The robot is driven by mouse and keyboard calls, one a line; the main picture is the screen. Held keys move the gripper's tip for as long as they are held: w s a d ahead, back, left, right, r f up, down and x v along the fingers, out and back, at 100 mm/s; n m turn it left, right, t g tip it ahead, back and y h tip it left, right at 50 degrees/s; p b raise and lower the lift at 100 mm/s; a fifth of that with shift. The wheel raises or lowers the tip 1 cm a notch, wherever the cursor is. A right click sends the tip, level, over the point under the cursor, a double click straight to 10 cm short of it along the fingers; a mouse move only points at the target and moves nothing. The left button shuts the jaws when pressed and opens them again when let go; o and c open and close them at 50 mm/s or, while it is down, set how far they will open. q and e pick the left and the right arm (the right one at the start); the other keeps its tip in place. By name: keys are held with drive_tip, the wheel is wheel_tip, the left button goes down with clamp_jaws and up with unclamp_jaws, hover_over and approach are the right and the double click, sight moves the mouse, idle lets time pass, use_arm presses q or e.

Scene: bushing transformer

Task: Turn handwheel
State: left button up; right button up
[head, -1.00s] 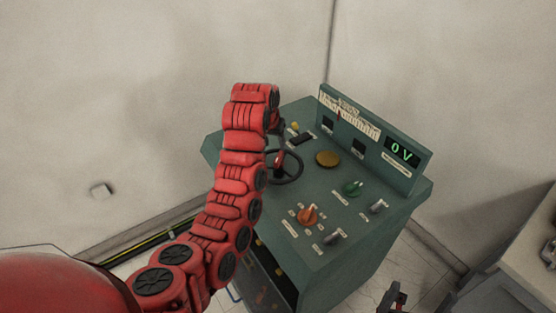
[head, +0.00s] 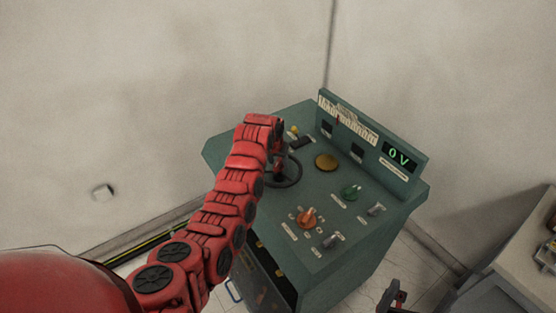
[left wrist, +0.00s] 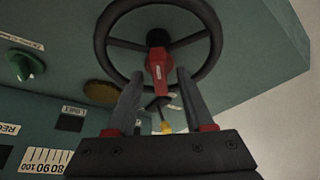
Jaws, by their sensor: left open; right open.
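The handwheel (head: 299,172) is a black ring with spokes, on the sloping top of the green control desk, partly hidden behind my left arm. In the left wrist view the handwheel (left wrist: 217,45) shows close up, with a dark hub and a red piece (left wrist: 158,66) reaching from the hub towards my fingers. My left gripper (left wrist: 160,74) is open, with one finger on each side of the red piece; contact cannot be made out. In the head view the left gripper (head: 279,150) is just over the wheel. My right gripper (head: 393,296) is at the bottom edge, apart from the desk.
The control desk (head: 330,240) carries a display (head: 400,157) reading 0 V, an orange knob (head: 307,217), a green knob (head: 351,192) and a round yellow disc (head: 326,162). Walls stand behind and left. A bench (head: 530,250) is at the right.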

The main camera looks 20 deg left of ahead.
use_arm(q)
clamp_jaws()
idle(1.3)
